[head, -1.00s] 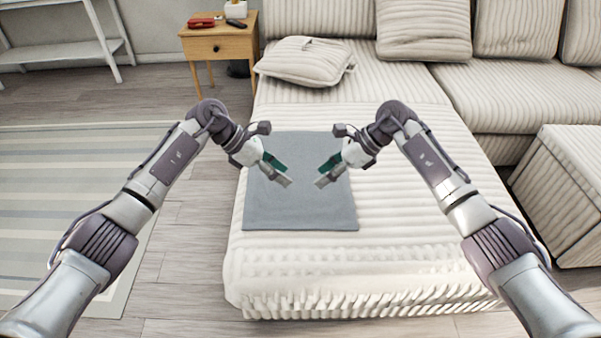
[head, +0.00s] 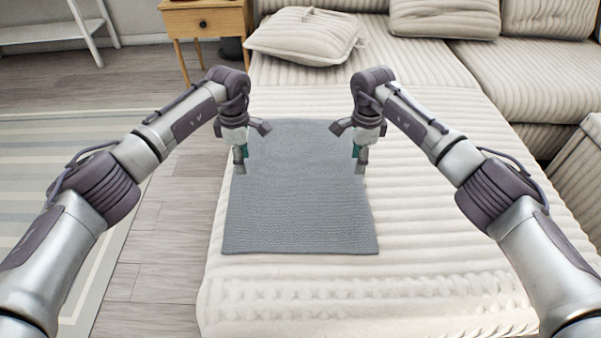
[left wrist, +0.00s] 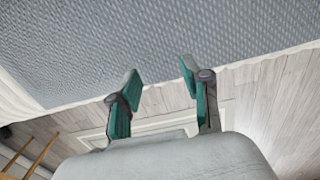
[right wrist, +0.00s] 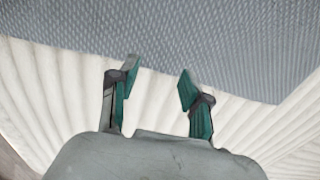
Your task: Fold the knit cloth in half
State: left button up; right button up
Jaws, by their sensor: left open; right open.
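The grey knit cloth (head: 300,205) lies flat and spread out on the cream ribbed sofa seat. My left gripper (head: 240,168) is open and points down above the cloth's left edge; in the left wrist view its fingers (left wrist: 160,85) are apart and empty, with the cloth (left wrist: 150,45) beyond them. My right gripper (head: 359,168) is open and points down above the cloth's right edge; in the right wrist view its fingers (right wrist: 159,82) are apart and empty near the cloth's edge (right wrist: 220,65). I cannot tell the exact height of either gripper.
The cream sofa seat (head: 440,290) has free room in front of and right of the cloth. A cushion (head: 305,38) lies behind it. A wooden nightstand (head: 205,20) stands at the back left. Wooden floor (head: 165,250) and a striped rug (head: 60,150) lie to the left.

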pick_arm(q)
jog(key=shift+f, duration=1.45)
pick_arm(e)
jog(key=shift+f, duration=1.45)
pick_arm(q)
jog(key=shift+f+b, duration=0.35)
pick_arm(e)
jog(key=shift+f, duration=0.35)
pick_arm(q)
jog(key=shift+r, duration=0.15)
jog(key=shift+c, duration=0.6)
pick_arm(e)
jog(key=shift+r, duration=0.15)
jog(key=shift+c, duration=0.6)
pick_arm(q)
grip_shut()
pick_arm(e)
grip_shut()
